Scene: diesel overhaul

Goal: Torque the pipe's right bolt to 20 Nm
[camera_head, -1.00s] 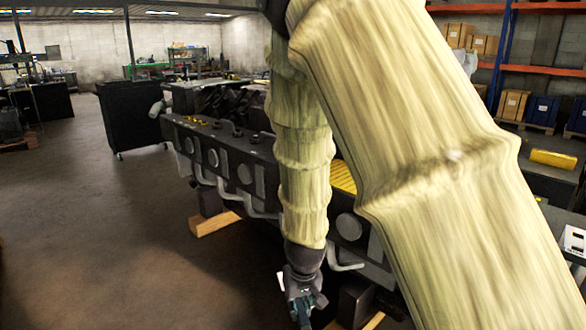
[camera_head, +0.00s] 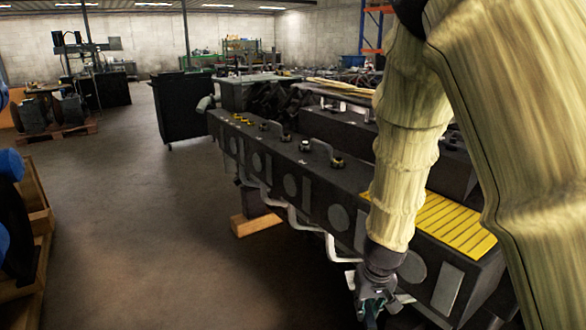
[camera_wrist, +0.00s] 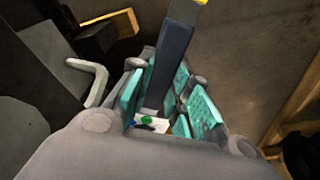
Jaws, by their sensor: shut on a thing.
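My gripper (camera_head: 374,298) hangs low beside the engine's near side in the head view. In the wrist view its teal-padded fingers (camera_wrist: 172,108) are shut on a dark bar-like tool (camera_wrist: 172,62) with a yellow end, which looks like a torque wrench. A small pale patch with a green spot shows between the fingers. Bent pale pipes (camera_head: 305,227) run low along the side of the dark engine (camera_head: 290,160). One bent pipe (camera_wrist: 97,82) shows left of the fingers in the wrist view, apart from the tool. I cannot make out the pipe's right bolt.
A yellow ribbed plate (camera_head: 455,222) lies on the engine's near end. A wooden block (camera_head: 256,223) sits under the engine. A wooden crate (camera_head: 38,195) with dark and blue parts stands at the left. The floor (camera_head: 160,240) between is clear.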

